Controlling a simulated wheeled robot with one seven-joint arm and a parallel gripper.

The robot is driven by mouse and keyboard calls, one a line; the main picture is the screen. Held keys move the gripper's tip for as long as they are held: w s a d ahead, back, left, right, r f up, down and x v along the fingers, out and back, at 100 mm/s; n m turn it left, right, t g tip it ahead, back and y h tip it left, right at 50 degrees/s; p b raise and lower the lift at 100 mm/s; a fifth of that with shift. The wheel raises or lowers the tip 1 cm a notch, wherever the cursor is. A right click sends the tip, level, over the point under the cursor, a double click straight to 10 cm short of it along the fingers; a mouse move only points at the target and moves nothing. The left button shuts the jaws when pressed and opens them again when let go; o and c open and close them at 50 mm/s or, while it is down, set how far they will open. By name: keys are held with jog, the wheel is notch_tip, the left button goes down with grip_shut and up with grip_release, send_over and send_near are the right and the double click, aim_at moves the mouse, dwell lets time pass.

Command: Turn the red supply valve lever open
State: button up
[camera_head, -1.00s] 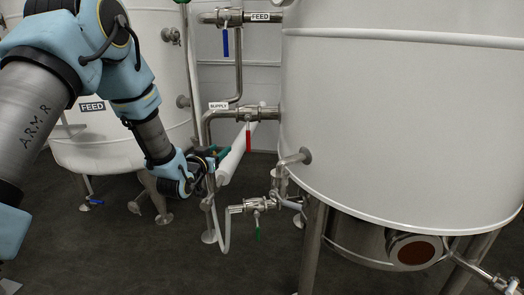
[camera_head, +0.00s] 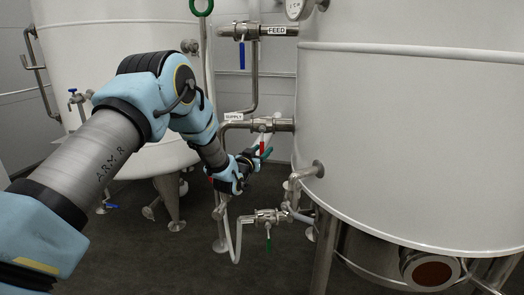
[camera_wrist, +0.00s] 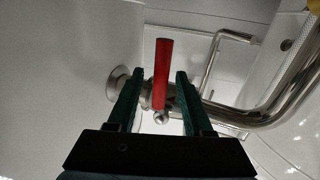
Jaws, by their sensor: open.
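The red supply valve lever (camera_head: 262,145) hangs straight down from its steel valve body (camera_head: 263,125), on the pipe with the SUPPLY label (camera_head: 234,117). My gripper (camera_head: 260,156) is at the lower part of the lever in the head view, and its jaws partly hide the lever's end. In the wrist view the red lever (camera_wrist: 162,72) stands between the two green fingers of my gripper (camera_wrist: 159,76). A gap shows on both sides of it, so the jaws are open around it or just short of it; the depth is hard to tell.
The large white tank (camera_head: 410,130) stands close on the right. A FEED valve with a blue lever (camera_head: 242,55) is above, and a lower valve with a green lever (camera_head: 268,243) is below. A white hose (camera_head: 238,240) hangs near my wrist.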

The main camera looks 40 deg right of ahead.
jog(key=shift+d, duration=0.1)
grip_shut()
dwell(0.4)
dwell(1.0)
